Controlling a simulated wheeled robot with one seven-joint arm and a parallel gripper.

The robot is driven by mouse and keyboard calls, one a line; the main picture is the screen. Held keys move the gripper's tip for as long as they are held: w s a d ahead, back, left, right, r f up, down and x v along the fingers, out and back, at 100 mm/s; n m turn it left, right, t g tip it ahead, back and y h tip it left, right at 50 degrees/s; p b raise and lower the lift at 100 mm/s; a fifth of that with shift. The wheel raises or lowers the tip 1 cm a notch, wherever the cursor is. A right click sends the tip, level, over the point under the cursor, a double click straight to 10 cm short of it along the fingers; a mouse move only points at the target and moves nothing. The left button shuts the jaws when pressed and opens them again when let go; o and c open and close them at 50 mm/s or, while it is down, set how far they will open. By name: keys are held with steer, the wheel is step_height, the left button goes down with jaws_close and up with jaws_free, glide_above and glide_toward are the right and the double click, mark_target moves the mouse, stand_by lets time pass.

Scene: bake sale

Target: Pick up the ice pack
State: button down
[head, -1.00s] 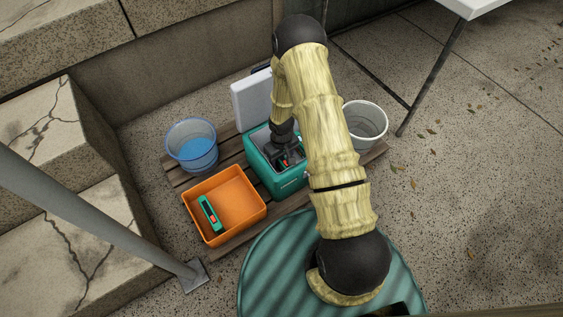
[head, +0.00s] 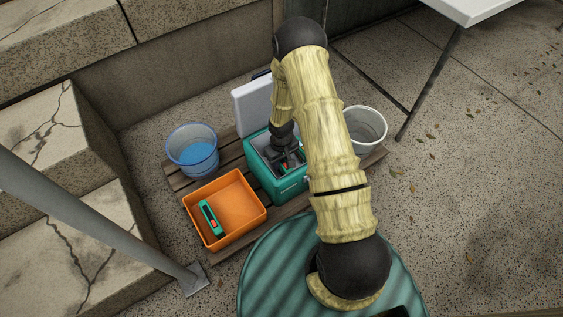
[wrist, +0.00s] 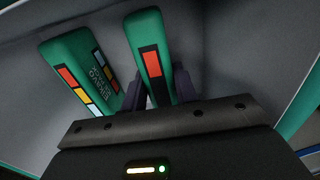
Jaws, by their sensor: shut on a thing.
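My gripper (head: 287,160) reaches down into the open teal cooler (head: 278,186). In the wrist view, my gripper (wrist: 158,92) is shut on a slim green ice pack (wrist: 150,50) with a black panel and a red-orange mark. The pack stands on edge between the two dark fingers, its lower part hidden by the gripper body. A second green pack (wrist: 80,68), with coloured squares and pale lettering, leans just left of it, inside the cooler. I cannot tell whether the held pack is clear of the cooler floor.
The cooler's pale lid (head: 252,104) stands open behind. An orange bin (head: 240,206) holds a similar green item (head: 211,217). A blue-rimmed bucket (head: 192,150) and a white bucket (head: 365,128) flank the cooler on a wooden pallet (head: 228,243). A grey pole (head: 100,215) crosses the left.

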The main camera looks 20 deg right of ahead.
step_height(320, 180, up, 16)
steer(key=p, duration=0.9)
steer(key=shift+r, duration=0.25)
